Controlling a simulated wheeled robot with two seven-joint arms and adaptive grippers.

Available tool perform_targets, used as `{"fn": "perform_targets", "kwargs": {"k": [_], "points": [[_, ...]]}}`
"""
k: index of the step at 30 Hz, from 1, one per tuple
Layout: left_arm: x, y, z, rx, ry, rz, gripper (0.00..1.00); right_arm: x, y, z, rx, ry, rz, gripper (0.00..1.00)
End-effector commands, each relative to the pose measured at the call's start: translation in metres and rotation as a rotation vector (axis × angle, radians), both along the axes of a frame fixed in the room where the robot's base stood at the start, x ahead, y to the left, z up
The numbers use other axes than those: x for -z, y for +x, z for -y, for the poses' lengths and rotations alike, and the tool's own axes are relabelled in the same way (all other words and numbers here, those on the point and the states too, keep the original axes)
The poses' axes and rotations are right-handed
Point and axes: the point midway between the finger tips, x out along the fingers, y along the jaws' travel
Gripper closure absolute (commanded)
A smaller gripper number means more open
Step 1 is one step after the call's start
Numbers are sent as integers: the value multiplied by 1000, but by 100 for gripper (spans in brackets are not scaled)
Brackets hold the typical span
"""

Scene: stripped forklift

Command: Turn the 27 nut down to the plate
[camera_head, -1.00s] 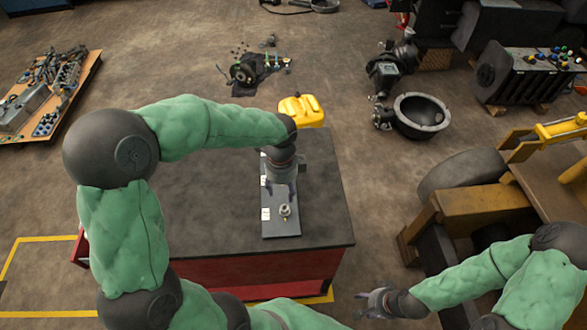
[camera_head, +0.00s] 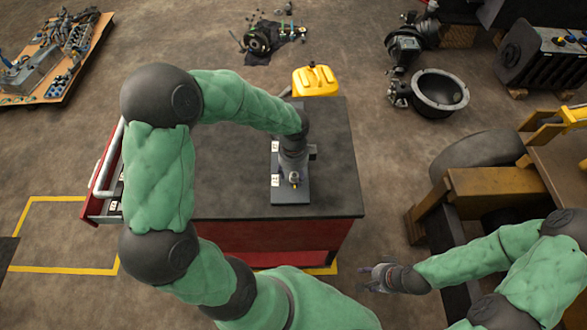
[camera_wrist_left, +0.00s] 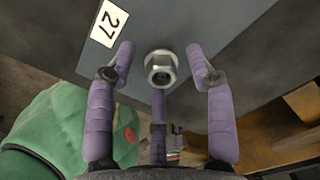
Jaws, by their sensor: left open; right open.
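The 27 nut (camera_wrist_left: 160,70) is a silver hex nut on the dark plate (camera_wrist_left: 215,25), beside a white label (camera_wrist_left: 108,23) reading 27. In the head view the nut (camera_head: 294,178) shows small near the plate's front end, by my left gripper (camera_head: 293,172). In the left wrist view my left gripper (camera_wrist_left: 160,50) is open, its purple fingers on either side of the nut with gaps. I cannot tell how far the nut stands above the plate. My right gripper (camera_head: 374,279) is open and empty, off the bench's front right.
The plate lies on a dark-topped red bench (camera_head: 230,190). A yellow canister (camera_head: 315,81) stands behind it. The forklift (camera_head: 480,190) is at the right. A red drawer (camera_head: 105,180) sticks out at the bench's left. The left bench top is clear.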

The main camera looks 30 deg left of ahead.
Motion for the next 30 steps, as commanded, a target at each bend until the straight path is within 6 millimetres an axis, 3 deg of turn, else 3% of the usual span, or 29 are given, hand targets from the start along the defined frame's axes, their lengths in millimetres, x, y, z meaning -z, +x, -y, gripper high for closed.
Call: {"fn": "perform_targets", "kwargs": {"k": [8, 14, 22, 30], "points": [[1, 0, 0, 0, 0, 0, 46, 0, 0, 0, 0, 0, 0, 54], [1, 0, 0, 0, 0, 1, 100, 0, 0, 0, 0, 0, 0, 54], [-1, 0, -1, 40, 1, -1, 100, -6, 0, 0, 0, 0, 0, 54], [-5, -1, 1, 479, -1, -7, 100, -54, 0, 0, 0, 0, 1, 54]]}}
